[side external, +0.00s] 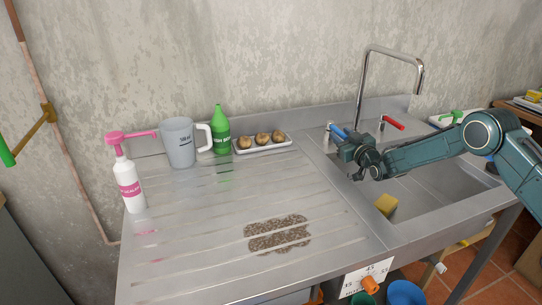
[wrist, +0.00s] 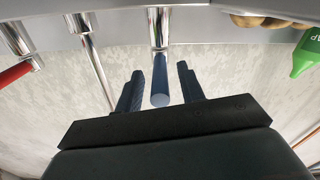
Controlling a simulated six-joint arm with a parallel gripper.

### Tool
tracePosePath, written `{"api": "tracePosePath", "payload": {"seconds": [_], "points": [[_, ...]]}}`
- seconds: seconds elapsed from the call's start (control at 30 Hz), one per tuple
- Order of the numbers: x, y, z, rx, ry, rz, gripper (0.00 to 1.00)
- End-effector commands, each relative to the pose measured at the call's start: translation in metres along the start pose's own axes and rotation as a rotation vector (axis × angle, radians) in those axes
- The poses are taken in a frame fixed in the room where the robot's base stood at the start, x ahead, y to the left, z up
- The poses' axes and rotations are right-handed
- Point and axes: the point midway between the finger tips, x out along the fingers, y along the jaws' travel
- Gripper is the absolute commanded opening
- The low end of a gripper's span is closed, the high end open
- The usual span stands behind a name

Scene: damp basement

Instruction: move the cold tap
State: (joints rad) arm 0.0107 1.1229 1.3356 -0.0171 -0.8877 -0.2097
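The cold tap's blue lever (side external: 338,131) stands at the back left of the sink, and my gripper (side external: 345,148) is right at it in the side view. In the wrist view the blue lever (wrist: 160,82) points towards the camera from its chrome body (wrist: 158,28). The two dark fingers of my gripper (wrist: 160,70) are open, one on each side of the lever. A gap shows between the lever and each finger. The red-levered tap (side external: 392,123) is to the right; it also shows in the wrist view (wrist: 17,73).
The tall chrome spout (side external: 364,80) rises between the taps, close to my gripper. A tray of round brown items (side external: 262,150), a green bottle (side external: 220,130), a grey jug (side external: 180,145) and a pump bottle (side external: 128,185) stand left. A yellow sponge (side external: 386,205) is at the sink.

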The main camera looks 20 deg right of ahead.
Motion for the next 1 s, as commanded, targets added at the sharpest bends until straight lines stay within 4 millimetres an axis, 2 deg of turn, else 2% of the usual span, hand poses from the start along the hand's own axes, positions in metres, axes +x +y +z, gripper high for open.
{"api": "tracePosePath", "payload": {"seconds": [0.37, 0.5, 0.57, 1.0], "points": [[0.0019, 0.0, 0.0, 0.0, 0.0, 0.0, 0.37], [0.0019, 0.0, -0.0001, 0.0, 0.0, 0.0, 0.09], [0.0018, 0.0, 0.0, 0.0, 0.0, 0.0, 0.0], [0.0025, 0.0009, -0.0057, 0.0, -0.05, -0.011, 0.0]]}}
